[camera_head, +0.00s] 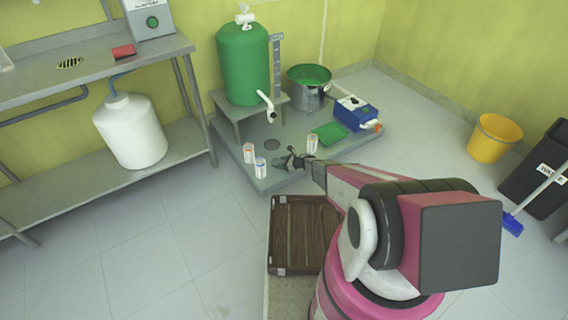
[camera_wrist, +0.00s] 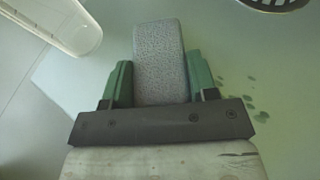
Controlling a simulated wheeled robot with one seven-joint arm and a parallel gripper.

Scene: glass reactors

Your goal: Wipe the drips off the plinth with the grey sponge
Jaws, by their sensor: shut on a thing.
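The grey sponge (camera_wrist: 160,50) is a speckled block between the two green fingers of my gripper (camera_wrist: 160,72), which is shut on it. The plinth (camera_head: 228,138) is a low grey slab by the wall. My gripper also shows in the head view (camera_head: 291,160), low over the front part of the plinth; the sponge is hard to make out there. Dark green drips (camera_wrist: 256,97) lie on the plinth to the right of the gripper in the wrist view. I cannot tell whether the sponge touches the surface.
Small labelled containers (camera_head: 260,167) (camera_head: 312,144) stand either side of my gripper. A green tank (camera_head: 243,65) on a stand, a steel pot (camera_head: 310,92), a green tray (camera_head: 329,133) and a blue pump (camera_head: 356,113) occupy the plinth. A brown slatted crate (camera_head: 304,234) sits in front.

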